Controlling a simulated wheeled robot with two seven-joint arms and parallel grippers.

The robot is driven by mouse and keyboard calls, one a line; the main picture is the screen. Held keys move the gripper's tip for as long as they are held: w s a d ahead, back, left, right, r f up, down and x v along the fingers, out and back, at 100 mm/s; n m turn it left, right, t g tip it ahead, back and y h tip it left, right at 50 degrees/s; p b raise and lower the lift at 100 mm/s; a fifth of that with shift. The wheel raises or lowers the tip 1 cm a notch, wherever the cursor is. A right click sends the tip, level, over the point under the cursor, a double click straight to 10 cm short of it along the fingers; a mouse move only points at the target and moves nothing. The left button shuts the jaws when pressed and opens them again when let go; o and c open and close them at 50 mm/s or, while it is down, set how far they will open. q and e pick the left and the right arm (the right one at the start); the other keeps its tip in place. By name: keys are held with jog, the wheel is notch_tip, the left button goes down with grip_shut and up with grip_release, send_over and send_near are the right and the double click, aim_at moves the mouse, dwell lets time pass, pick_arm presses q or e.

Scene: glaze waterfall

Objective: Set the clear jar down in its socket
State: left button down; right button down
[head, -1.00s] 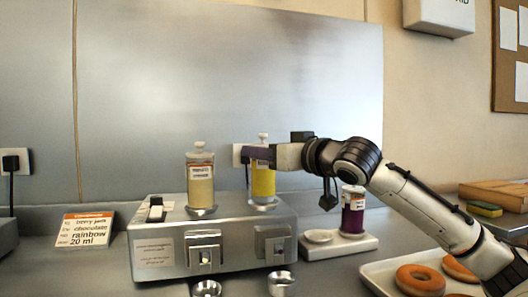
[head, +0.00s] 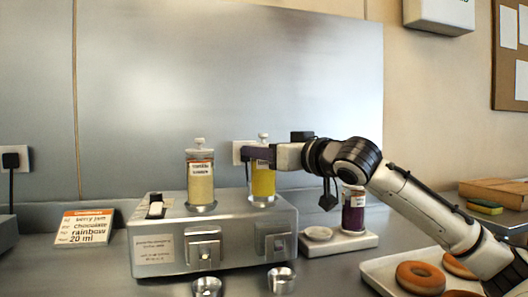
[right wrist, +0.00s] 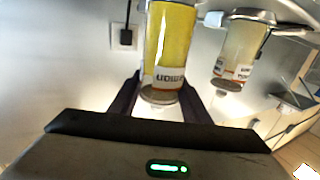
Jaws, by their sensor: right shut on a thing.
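A clear-walled jar with bright yellow contents (head: 263,181) stands upright at the right socket of the metal dispenser (head: 225,262). Its base is at the socket ring (head: 263,202), and I cannot tell whether it is fully seated. My right gripper (head: 259,154) is shut on this jar near its top, reaching in from the right. The right wrist view shows the yellow jar (right wrist: 170,45) between the two fingers (right wrist: 160,98), with part of a label in view. A second jar with paler contents (head: 200,184) stands upright in the left socket. My left gripper is not in view.
A purple jar (head: 353,215) stands on a pale stand (head: 340,246) under my right arm. A tray of doughnuts (head: 378,272) is at front right. Two metal cups (head: 207,287) (head: 281,281) sit before the dispenser. An order card (head: 84,227) stands at left.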

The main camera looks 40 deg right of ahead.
pick_arm(q)
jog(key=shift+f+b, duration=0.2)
jog(key=shift+b, duration=0.1)
pick_arm(e)
jog(key=shift+f, duration=0.2)
jog(key=c, duration=0.9)
grip_release()
jog(key=shift+c, duration=0.2)
jog(key=shift+o, duration=0.2)
jog(key=shift+f, duration=0.15)
jog(key=shift+s+f+b, duration=0.1)
jog(key=shift+s+b, duration=0.15)
jog(key=shift+b, duration=0.05)
pick_arm(q)
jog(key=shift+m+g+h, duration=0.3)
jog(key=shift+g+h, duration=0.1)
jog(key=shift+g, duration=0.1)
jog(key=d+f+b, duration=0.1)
jog(key=b, duration=0.2)
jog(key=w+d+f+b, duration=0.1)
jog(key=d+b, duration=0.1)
jog(key=b, duration=0.1)
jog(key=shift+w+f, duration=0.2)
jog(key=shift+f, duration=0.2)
pick_arm(e)
jog(key=s+a, duration=0.1)
jog(key=s, duration=0.9)
jog(key=shift+r, duration=0.25)
jog(key=shift+w+a, duration=0.1)
